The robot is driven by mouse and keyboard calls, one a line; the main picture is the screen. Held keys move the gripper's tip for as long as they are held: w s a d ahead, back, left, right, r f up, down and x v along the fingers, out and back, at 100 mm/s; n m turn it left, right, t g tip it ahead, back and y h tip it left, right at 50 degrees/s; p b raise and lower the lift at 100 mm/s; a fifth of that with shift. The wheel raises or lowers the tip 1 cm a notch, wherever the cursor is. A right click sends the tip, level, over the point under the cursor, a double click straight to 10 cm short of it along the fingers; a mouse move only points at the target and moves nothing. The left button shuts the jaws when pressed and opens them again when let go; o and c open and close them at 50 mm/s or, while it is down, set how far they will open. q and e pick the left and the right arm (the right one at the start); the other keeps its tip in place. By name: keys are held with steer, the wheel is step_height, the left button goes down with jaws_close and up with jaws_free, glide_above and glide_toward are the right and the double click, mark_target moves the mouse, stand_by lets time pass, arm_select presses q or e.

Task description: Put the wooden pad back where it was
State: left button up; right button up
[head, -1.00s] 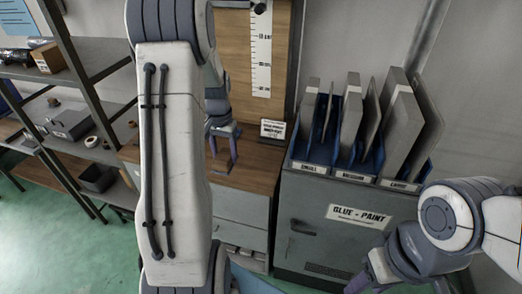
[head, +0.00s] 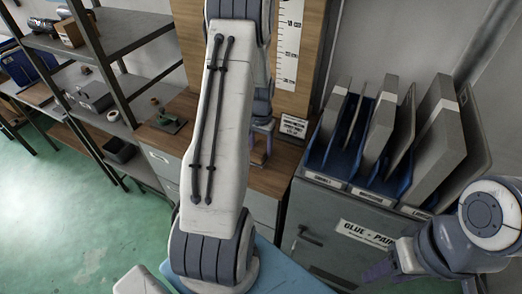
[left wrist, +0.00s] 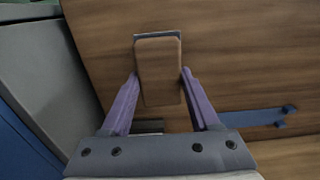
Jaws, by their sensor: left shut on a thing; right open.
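The wooden pad (left wrist: 158,75) is a small brown block with a grey strip along its far edge in the left wrist view. My left gripper (left wrist: 159,76) has its two purple fingers on either side of it, shut on it, above a wood-grained surface. I cannot tell whether the pad touches that surface. In the head view my left gripper (head: 262,146) is over the wooden bench top (head: 272,180), partly hidden by my left arm, and the pad is not discernible there. My right gripper (head: 384,268) is open and empty in front of the grey cabinet (head: 318,228).
A blue rack (head: 340,160) with upright grey panels stands on the cabinet. A small sign (head: 293,125) and a ruler board (head: 288,50) are at the bench's back. Metal shelves (head: 120,45) stand further left.

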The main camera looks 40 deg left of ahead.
mark_target(260, 147)
arm_select(q)
step_height(260, 147, down, 3)
steer(key=shift+s+r, duration=0.1)
steer(key=shift+r, duration=0.1)
steer(key=o, duration=1.2)
steer(key=shift+r, duration=0.1)
steer(key=shift+a+r, duration=0.1)
steer(key=shift+r, duration=0.2)
step_height(260, 147, up, 11)
steer(key=shift+r+b, duration=0.15)
steer(key=shift+b, duration=1.05)
